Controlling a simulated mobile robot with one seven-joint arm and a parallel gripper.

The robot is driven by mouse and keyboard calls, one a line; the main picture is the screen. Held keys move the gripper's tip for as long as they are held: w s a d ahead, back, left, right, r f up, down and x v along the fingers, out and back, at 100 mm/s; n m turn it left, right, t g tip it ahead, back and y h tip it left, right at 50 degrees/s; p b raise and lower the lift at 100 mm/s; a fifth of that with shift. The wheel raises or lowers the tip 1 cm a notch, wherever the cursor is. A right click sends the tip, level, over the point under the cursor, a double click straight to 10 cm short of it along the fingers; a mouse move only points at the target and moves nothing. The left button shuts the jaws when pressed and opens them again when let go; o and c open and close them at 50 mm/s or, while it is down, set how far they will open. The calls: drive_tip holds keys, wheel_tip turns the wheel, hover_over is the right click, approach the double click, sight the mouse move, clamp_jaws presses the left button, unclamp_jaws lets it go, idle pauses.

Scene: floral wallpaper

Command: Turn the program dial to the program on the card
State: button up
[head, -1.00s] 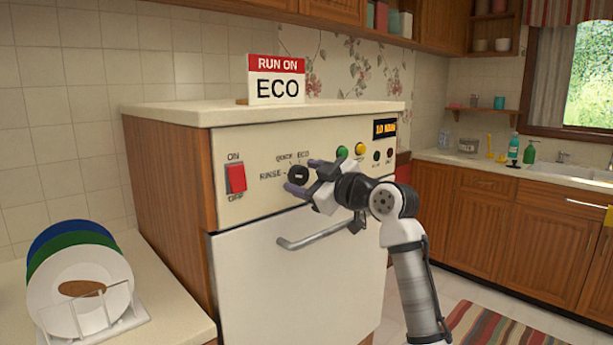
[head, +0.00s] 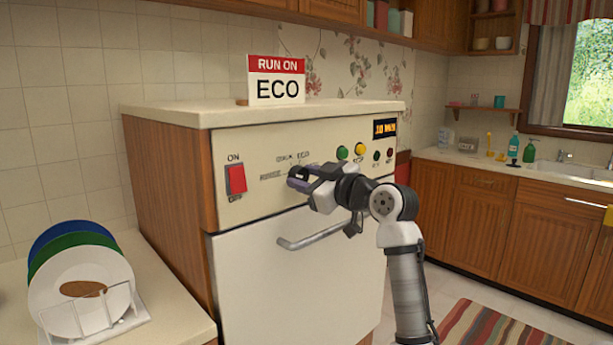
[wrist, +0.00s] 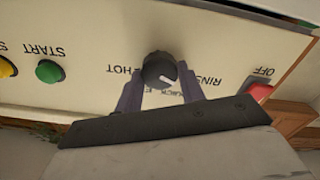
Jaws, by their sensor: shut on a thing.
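The card (head: 277,80) stands on top of the dishwasher and reads "RUN ON ECO". The round black program dial (wrist: 159,67) shows in the wrist view, which is upside down. Its white mark points to the lower right there, toward the ECO and QUICK labels; I cannot tell which one exactly. My gripper (head: 298,179) is at the dial and covers most of it in the head view. In the wrist view its two fingers (wrist: 160,85) are shut on the dial, one on each side.
A red ON/OFF switch (head: 236,179) is left of the dial. Green (head: 342,152) and yellow (head: 360,149) buttons and a lit display (head: 385,128) are to its right. A bar handle (head: 320,235) juts out below. Plates in a rack (head: 85,315) stand at lower left.

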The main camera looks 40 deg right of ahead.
drive_tip(key=m+p, duration=0.2)
drive_tip(key=m, duration=0.2)
drive_tip(key=shift+r, duration=0.15)
drive_tip(key=m+p, duration=0.3)
drive_tip(key=m, duration=0.2)
drive_tip(key=m+p, duration=0.4)
drive_tip(key=m, duration=0.2)
drive_tip(key=shift+d+r, duration=0.1)
drive_tip(key=shift+m+p, duration=1.3)
drive_tip(key=shift+m, duration=0.2)
drive_tip(key=shift+d+f, duration=0.1)
drive_tip(key=shift+f, duration=0.1)
drive_tip(key=o, duration=1)
drive_tip(key=shift+c, duration=0.2)
drive_tip(key=s+d+b, duration=0.1)
drive_tip(key=s+b, duration=0.3)
drive_tip(key=s, duration=0.9)
drive_tip(key=shift+s, duration=0.4)
